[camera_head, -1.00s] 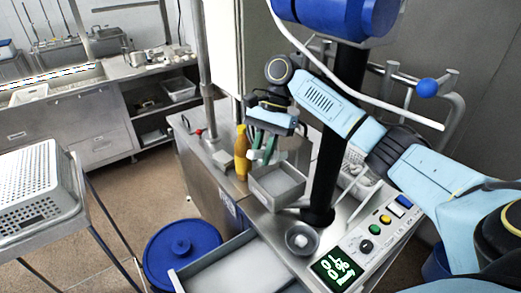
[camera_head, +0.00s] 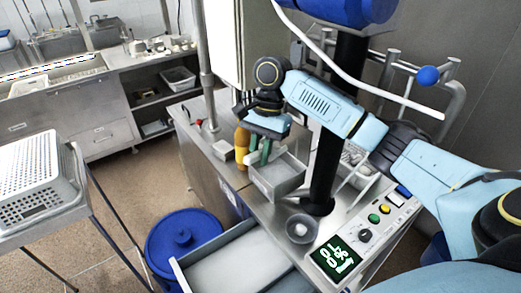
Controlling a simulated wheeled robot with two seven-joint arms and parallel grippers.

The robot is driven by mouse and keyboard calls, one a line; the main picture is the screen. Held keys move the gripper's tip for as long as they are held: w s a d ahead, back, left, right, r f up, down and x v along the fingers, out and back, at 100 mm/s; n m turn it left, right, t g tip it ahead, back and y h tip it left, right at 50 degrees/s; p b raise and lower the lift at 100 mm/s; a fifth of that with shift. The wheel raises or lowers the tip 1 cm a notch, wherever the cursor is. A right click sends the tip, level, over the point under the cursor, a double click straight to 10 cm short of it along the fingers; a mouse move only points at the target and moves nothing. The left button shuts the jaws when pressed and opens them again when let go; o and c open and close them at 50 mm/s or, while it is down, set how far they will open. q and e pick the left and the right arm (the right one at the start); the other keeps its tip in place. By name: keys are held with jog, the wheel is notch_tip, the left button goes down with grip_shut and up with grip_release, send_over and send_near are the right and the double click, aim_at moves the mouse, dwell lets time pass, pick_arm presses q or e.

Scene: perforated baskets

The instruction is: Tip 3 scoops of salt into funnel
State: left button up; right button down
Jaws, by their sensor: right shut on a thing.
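My right gripper (camera_head: 260,154) points down with its green fingers at the back left edge of a grey open tray (camera_head: 272,186). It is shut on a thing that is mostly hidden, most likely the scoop. The tray holds pale material that looks like salt. A small round metal bowl, which looks like the funnel (camera_head: 302,228), sits on the bench in front of the tray and apart from the gripper. My left gripper is not in view.
A yellow bottle (camera_head: 242,146) stands just left of the gripper. A dark column (camera_head: 325,170) rises right of the tray. A control panel (camera_head: 365,235) with a lit display is at front right. A blue lidded bin (camera_head: 183,238) and a perforated basket (camera_head: 30,180) are left.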

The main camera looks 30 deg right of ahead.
jog(key=s+a+r, duration=0.3)
jog(key=s+a, duration=0.1)
jog(key=a, duration=0.4)
jog(key=shift+a, duration=0.4)
dwell(0.4)
jog(key=shift+f, duration=0.1)
